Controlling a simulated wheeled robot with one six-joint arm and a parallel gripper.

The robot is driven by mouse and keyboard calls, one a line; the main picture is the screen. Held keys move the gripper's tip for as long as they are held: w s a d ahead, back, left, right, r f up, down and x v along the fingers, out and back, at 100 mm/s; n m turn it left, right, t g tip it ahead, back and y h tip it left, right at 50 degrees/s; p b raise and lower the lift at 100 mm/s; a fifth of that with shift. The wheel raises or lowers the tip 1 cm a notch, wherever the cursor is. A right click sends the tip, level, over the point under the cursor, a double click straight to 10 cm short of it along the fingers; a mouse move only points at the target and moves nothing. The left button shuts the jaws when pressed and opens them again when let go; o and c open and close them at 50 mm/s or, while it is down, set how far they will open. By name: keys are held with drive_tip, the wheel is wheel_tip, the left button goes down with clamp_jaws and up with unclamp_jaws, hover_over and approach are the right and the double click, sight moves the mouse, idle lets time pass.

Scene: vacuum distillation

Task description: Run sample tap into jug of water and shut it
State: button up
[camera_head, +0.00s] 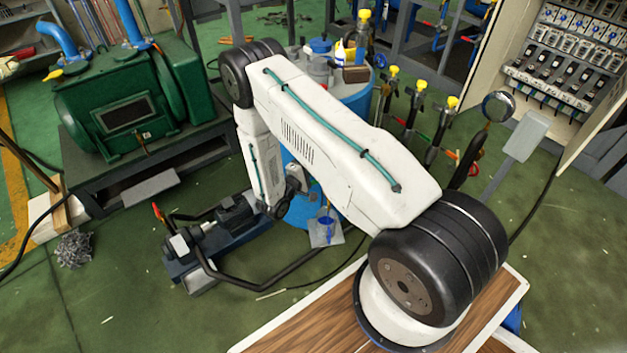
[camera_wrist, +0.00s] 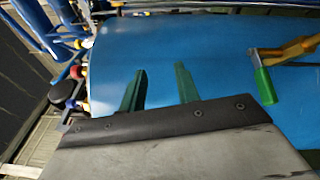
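In the wrist view my gripper (camera_wrist: 160,78) shows two green fingers held apart, with nothing between them. They point toward a curved blue surface. A brass tap (camera_wrist: 290,50) with a green handle (camera_wrist: 264,85) shows at the right of that view, apart from and to the right of the fingers. Whether the tap is open or shut I cannot tell. In the head view my arm hides the gripper's fingers and the tap. A small blue vessel (camera_head: 326,222), possibly the jug, stands on a grey plate just right of the lower arm; its contents are unclear.
A blue drum (camera_head: 357,100) stands behind my arm, with bottles on top. Valves with yellow caps (camera_head: 452,102) stand to its right. A pump with a black tube frame (camera_head: 235,215) lies on the floor left of the vessel. Green machinery (camera_head: 125,105) is at the left.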

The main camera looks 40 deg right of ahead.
sight(313, 181)
wheel_tip(313, 181, down, 13)
drive_tip(key=s+a+n+t+y, duration=0.2)
drive_tip(key=a+t+y, duration=0.1)
drive_tip(key=t, duration=0.2)
drive_tip(key=shift+t+y, duration=0.3)
drive_tip(key=shift+t, duration=0.2)
drive_tip(key=x, duration=0.7)
drive_tip(key=shift+w+d+f, duration=0.1)
drive_tip(key=shift+w+f, duration=0.2)
drive_tip(key=shift+w, duration=0.15)
clamp_jaws()
